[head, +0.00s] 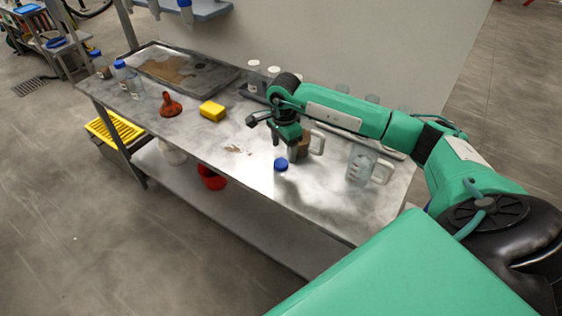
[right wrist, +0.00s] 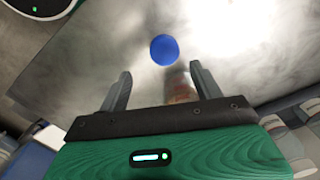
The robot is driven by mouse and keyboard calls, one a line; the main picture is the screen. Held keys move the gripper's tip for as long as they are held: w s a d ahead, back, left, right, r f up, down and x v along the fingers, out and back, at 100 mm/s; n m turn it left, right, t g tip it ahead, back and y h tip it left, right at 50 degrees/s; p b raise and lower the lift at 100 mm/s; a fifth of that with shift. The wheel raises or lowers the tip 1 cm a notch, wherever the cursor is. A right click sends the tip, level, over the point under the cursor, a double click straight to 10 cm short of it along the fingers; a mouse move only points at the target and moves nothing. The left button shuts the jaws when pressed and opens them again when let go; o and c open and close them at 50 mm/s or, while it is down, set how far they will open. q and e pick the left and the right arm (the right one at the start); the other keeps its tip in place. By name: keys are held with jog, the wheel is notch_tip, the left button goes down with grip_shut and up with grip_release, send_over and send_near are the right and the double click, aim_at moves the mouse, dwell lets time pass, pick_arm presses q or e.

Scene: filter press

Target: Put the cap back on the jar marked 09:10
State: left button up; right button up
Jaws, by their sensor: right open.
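A blue cap (head: 281,164) lies on the metal bench (head: 225,150), near its front edge. My right gripper (head: 282,139) is open and empty, above the bench just behind the cap. In the right wrist view the cap (right wrist: 164,49) is a blue disc beyond the fingertips (right wrist: 162,82), apart from them. Small jars stand at the bench's left end: two with blue caps (head: 120,70) and a clear one (head: 136,88) with no blue cap visible. Two white-topped jars (head: 255,74) stand at the back. The marking 09:10 is not legible on any. My left gripper is not in view.
A brown-filled jug (head: 305,145) stands close by my right gripper, with a clear jug (head: 358,168) to the right. A yellow sponge (head: 212,111), a red-brown funnel (head: 170,105) and a stained tray (head: 175,68) lie leftward. The bench's front middle is mostly clear.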

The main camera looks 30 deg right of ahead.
aim_at(280, 163)
jog(key=shift+f, duration=0.3)
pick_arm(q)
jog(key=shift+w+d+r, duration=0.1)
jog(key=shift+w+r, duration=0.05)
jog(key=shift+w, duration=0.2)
pick_arm(e)
jog(key=shift+f, duration=0.1)
jog(key=shift+a+f+p, duration=0.1)
jog(key=shift+f+p, duration=0.2)
jog(key=f, duration=0.1)
jog(key=f+p, duration=0.1)
jog(key=f, duration=0.1)
jog(key=shift+w+a+f+p, duration=0.3)
jog(key=shift+w, duration=0.05)
jog(key=shift+f, duration=0.5)
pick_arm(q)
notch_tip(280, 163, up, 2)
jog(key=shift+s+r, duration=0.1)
